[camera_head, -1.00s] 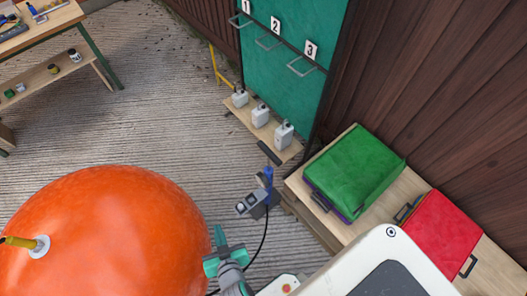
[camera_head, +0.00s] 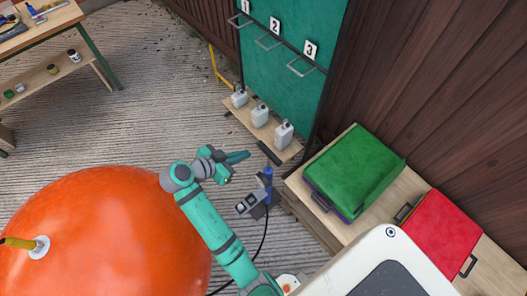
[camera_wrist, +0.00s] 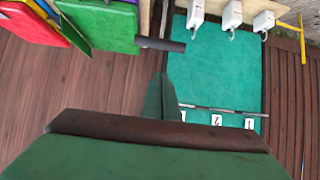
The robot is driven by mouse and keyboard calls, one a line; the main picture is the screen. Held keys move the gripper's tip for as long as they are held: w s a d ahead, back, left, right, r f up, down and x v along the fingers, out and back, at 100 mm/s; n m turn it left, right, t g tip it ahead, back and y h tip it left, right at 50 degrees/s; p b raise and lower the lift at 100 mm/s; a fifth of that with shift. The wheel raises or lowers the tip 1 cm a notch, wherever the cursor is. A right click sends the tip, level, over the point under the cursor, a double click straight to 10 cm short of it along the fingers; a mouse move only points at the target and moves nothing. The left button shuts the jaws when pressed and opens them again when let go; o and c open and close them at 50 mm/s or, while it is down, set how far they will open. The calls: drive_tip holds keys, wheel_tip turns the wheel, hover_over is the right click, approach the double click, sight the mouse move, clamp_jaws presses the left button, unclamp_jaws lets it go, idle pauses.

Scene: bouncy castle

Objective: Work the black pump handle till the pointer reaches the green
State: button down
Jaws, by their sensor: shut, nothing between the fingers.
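The black pump handle (camera_head: 269,153) is a short dark bar, slanted, above the blue pump body (camera_head: 267,180). It also shows in the wrist view (camera_wrist: 160,43). Grey boxes (camera_head: 248,205) sit beside the pump with a black cable running down; I cannot make out a pointer or a green zone there. My gripper (camera_head: 247,155) is raised just left of the handle in the head view, its fingertips pointing right towards it. Its fingers are shut and empty, and appear apart from the handle. In the wrist view the shut fingers (camera_wrist: 160,92) stand below the handle.
A big orange ball (camera_head: 100,235) fills the lower left. A green pad (camera_head: 355,172) and a red pad (camera_head: 440,235) lie on a wooden bench at right. A workbench (camera_head: 50,25) is far left.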

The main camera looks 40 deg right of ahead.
drive_tip(key=shift+d+r+m, duration=0.2)
drive_tip(key=shift+r+m, duration=0.1)
drive_tip(key=shift+r, duration=0.1)
drive_tip(key=shift+w, duration=0.1)
drive_tip(key=s+a+f+x, duration=0.1)
drive_tip(key=f+x, duration=0.1)
drive_tip(key=x, duration=1.1)
drive_tip(key=shift+w+a+f, duration=0.15)
drive_tip(key=shift+a+f, duration=0.05)
drive_tip(key=shift+a, duration=0.1)
